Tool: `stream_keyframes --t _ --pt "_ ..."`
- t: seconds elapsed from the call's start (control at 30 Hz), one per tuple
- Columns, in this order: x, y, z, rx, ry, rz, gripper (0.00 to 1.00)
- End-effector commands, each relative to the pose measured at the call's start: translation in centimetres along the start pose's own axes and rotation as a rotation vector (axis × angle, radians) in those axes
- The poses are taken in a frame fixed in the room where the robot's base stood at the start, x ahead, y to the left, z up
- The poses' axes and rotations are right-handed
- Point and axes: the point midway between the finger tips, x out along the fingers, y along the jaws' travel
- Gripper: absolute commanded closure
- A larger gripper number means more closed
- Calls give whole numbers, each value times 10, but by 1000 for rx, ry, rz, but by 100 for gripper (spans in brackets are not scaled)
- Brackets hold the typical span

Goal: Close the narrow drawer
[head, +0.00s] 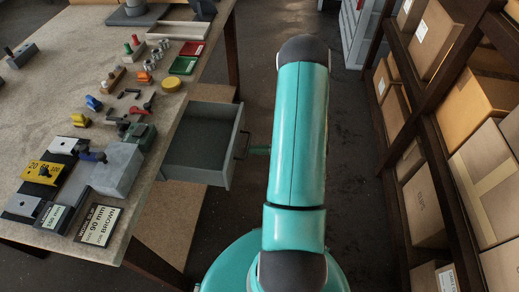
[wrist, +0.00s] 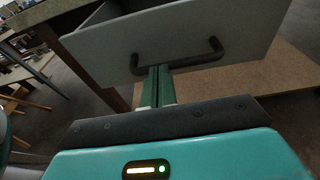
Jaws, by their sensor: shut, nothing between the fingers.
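The grey drawer (head: 200,148) stands pulled out from under the right side of the workbench, and its inside looks empty. Its dark handle (head: 242,146) is on the front panel, which faces my arm. In the wrist view the drawer front (wrist: 222,28) fills the upper part, with the bar handle (wrist: 190,62) across it. My gripper (head: 254,150) is at the handle, mostly hidden behind my teal arm. In the wrist view its green fingers (wrist: 158,72) are shut and empty. Their tips overlap the handle's left part; I cannot tell whether they touch it.
The workbench (head: 75,90) bears a grey block (head: 117,170), a yellow part (head: 48,172), label cards (head: 98,222) and several small fittings. A shelf rack with cardboard boxes (head: 450,40) stands at the right. Dark floor (head: 355,130) is free between my arm and the rack.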

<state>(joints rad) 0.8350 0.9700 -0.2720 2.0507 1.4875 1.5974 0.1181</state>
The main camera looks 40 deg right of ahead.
Motion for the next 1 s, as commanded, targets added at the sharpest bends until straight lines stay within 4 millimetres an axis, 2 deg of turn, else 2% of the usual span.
stream_keyframes --t 0.17,0.37,0.47,0.8,1.0 --pt "4 0 1 0 -1 1 100" --pt "31 0 8 0 -4 2 100" --pt "55 0 12 0 -3 4 100" --pt "151 0 32 -1 -2 5 100" --pt "193 -1 41 0 -1 3 100"
